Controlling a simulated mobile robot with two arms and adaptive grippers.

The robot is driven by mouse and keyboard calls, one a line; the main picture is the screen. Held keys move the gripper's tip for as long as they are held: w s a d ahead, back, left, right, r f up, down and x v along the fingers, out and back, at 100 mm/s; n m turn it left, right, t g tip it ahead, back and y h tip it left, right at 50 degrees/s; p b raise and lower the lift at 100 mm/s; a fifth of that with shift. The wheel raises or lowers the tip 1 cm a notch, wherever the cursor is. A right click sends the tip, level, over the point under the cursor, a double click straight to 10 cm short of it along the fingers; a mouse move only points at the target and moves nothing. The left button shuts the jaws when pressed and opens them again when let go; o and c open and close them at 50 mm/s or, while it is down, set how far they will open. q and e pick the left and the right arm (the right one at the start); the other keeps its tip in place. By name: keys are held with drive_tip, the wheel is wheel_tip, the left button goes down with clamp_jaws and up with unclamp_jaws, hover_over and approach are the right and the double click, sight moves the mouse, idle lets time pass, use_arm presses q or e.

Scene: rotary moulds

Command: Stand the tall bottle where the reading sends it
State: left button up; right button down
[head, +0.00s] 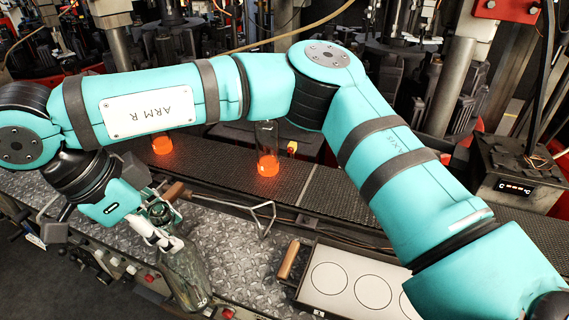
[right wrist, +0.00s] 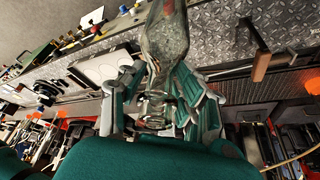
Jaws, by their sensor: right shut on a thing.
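My right gripper (head: 163,238) is shut on a tall, clear greenish glass bottle (head: 187,277), near its neck. The bottle is tilted, its body hanging to the lower right over the patterned metal deck. In the right wrist view the bottle (right wrist: 168,45) stretches up from between the fingers (right wrist: 158,95). A pale board with three outlined circles (head: 340,299) lies at the lower right of the head view; the circles are empty where visible. A dark box with a small lit display (head: 516,187) stands at the right; its reading is too small to make out. My left gripper is out of view.
Glass pieces glowing orange at their bases (head: 267,160) stand on the dark conveyor (head: 330,190) behind the deck. A wire tool (head: 262,216) and a wooden handle (head: 289,259) lie on the deck (head: 235,262). My right arm hides part of the conveyor.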

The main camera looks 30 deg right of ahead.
drive_tip(key=shift+w+d, duration=0.15)
drive_tip(key=shift+d, duration=0.1)
drive_tip(key=w+d+f+p, duration=0.5)
drive_tip(key=w+d+p, duration=0.2)
drive_tip(key=d, duration=0.5)
drive_tip(key=shift+w+d, duration=0.4)
drive_tip(key=shift+w, duration=0.5)
drive_tip(key=shift+f, duration=0.1)
drive_tip(key=c, duration=0.9)
unclamp_jaws()
drive_tip(key=shift+b+v, duration=1.75)
drive_tip(key=shift+v, duration=4.35)
